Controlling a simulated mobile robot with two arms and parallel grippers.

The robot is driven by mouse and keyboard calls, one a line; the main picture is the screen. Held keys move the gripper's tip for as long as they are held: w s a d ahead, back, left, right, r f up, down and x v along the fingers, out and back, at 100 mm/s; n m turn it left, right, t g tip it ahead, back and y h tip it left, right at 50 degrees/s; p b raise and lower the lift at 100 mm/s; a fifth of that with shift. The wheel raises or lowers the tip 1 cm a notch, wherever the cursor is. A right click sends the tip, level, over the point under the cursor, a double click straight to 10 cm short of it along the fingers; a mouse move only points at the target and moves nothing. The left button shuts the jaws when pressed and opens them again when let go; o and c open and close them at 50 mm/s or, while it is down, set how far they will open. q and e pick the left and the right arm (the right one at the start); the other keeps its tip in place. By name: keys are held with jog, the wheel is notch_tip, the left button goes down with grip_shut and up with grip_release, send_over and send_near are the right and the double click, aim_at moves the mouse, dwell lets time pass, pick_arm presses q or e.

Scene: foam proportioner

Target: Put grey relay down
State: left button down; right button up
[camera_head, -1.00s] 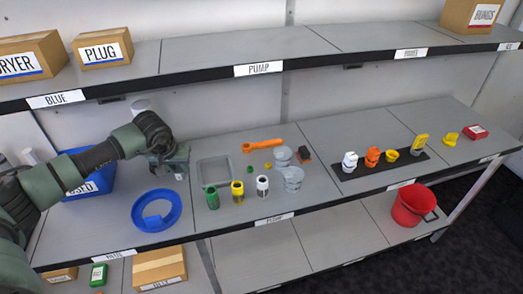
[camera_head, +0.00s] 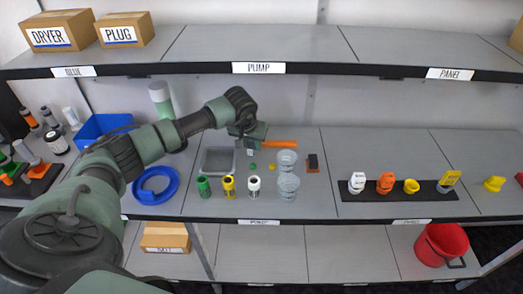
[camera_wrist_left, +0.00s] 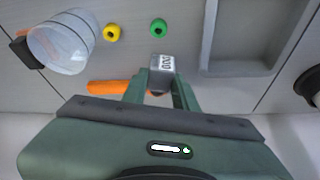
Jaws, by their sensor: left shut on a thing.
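My left gripper (camera_head: 249,147) is above the middle shelf, at the back right of the grey tray (camera_head: 204,160). In the left wrist view it (camera_wrist_left: 161,88) is shut on the grey relay (camera_wrist_left: 162,66), a small grey block with a white printed label. The relay is between the fingertips, with the shelf surface beyond it. I cannot tell how high it is above the shelf. My right gripper is not in view.
Near the relay are an orange tool (camera_head: 282,144), a green ring (camera_wrist_left: 158,28), a yellow ring (camera_wrist_left: 112,33) and a clear cup (camera_wrist_left: 62,43). Green, yellow and white cylinders stand in front. Bare shelf (camera_head: 325,205) lies right of the cups.

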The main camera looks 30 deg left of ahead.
aim_at(250, 148)
pick_arm(q)
jog(key=f, duration=0.1)
jog(key=f+b, duration=0.2)
jog(key=shift+s+a+f, duration=0.25)
jog(key=shift+a+f, duration=0.05)
jog(key=shift+a, duration=0.05)
jog(key=shift+w+d+r, duration=0.1)
jog(key=shift+w+d, duration=0.05)
jog(key=shift+d, duration=0.05)
jog(key=c, duration=1.1)
grip_release()
jog(key=shift+a, duration=0.15)
